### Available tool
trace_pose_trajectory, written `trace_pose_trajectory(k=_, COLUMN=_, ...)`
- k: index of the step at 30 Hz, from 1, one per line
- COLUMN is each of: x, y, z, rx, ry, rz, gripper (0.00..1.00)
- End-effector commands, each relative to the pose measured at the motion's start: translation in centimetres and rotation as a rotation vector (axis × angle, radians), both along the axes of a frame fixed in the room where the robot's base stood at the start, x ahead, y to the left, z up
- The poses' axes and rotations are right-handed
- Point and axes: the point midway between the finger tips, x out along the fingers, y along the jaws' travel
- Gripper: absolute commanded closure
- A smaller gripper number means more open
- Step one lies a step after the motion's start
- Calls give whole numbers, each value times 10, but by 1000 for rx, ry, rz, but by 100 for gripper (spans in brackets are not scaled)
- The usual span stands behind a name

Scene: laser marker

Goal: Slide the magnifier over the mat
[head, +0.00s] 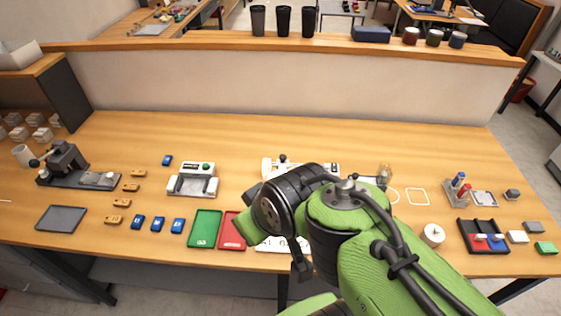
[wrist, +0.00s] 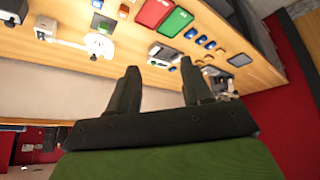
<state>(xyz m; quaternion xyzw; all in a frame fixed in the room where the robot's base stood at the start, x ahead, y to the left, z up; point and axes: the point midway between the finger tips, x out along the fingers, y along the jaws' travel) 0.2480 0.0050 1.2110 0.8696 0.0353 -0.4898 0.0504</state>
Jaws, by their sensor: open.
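My gripper (wrist: 161,76) is open and empty in the wrist view, its two dark fingers apart, with the table beyond them. In the head view my green arm hides it. I cannot clearly pick out the magnifier. A white rail-like device (head: 268,167) is partly hidden behind my arm; a white part with a round end (wrist: 100,45) shows in the wrist view. I cannot tell if either is the magnifier. A flat dark grey rectangle (head: 61,219) lies at the table's front left and may be the mat; it also shows in the wrist view (wrist: 239,60).
Green (head: 205,229) and red (head: 231,231) trays lie near the front edge, beside several blue blocks (head: 157,224). A black device (head: 63,160) stands at the left, a white machine (head: 193,180) nearer the middle. A dark tray (head: 483,236) is at the right. The table's back strip is clear.

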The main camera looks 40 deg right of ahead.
Motion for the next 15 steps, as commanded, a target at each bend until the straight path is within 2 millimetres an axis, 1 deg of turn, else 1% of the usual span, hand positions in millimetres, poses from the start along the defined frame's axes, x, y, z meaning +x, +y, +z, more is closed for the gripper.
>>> trace_pose_trajectory(k=1, x=8, y=-3, z=-10, rx=0, ry=-4, rz=7, gripper=51)
trace_pose_trajectory(k=8, x=49, y=-12, z=-38, rx=4, ry=-65, rz=67, gripper=51)
trace_pose_trajectory(k=11, x=67, y=-19, z=-51, rx=12, ry=-100, rz=84, gripper=51)
trace_pose_trajectory(k=15, x=94, y=-36, z=-75, rx=31, ry=-168, rz=91, gripper=51)
